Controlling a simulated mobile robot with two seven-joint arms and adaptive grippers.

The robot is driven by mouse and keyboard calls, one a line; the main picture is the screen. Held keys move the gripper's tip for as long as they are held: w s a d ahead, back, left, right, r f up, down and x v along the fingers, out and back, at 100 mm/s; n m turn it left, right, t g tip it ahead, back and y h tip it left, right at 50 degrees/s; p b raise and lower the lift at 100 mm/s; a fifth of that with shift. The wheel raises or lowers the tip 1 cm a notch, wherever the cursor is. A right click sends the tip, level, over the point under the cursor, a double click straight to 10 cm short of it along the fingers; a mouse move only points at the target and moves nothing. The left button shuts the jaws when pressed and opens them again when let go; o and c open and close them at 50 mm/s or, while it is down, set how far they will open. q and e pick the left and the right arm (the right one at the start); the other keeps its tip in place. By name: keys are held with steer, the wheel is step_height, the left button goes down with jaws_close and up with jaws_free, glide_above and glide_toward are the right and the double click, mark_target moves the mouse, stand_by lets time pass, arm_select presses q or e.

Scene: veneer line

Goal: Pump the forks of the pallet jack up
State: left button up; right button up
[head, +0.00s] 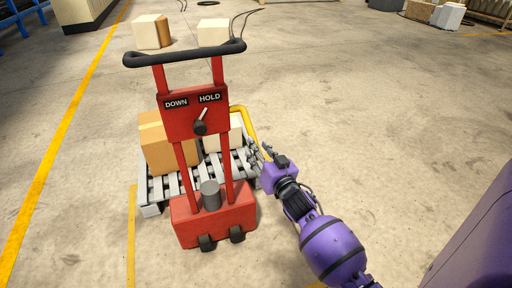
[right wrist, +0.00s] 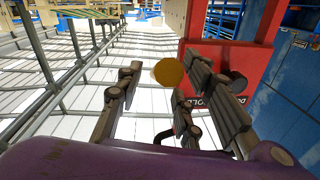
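The red pallet jack (head: 212,222) stands upright with a black handlebar (head: 185,54). Its panel has the labels DOWN and HOLD; the small selector lever (head: 203,116) on a dark knob tilts up toward HOLD. A yellow pump handle (head: 241,114) sticks out at the panel's right side and bends down toward my right gripper (head: 264,154). In the right wrist view its round yellow end (right wrist: 168,72) shows in the gap between my right gripper's (right wrist: 150,95) spread fingers, which look open. I cannot tell whether they touch it. My left gripper is not in view. The forks are hidden.
A grey pallet (head: 152,196) with a cardboard box (head: 160,142) and a pale box (head: 222,136) stands behind the jack. Yellow lines (head: 60,143) run on the left.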

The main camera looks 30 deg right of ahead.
steer(key=shift+w+d, duration=0.2)
steer(key=shift+w, duration=0.95)
jaws_close()
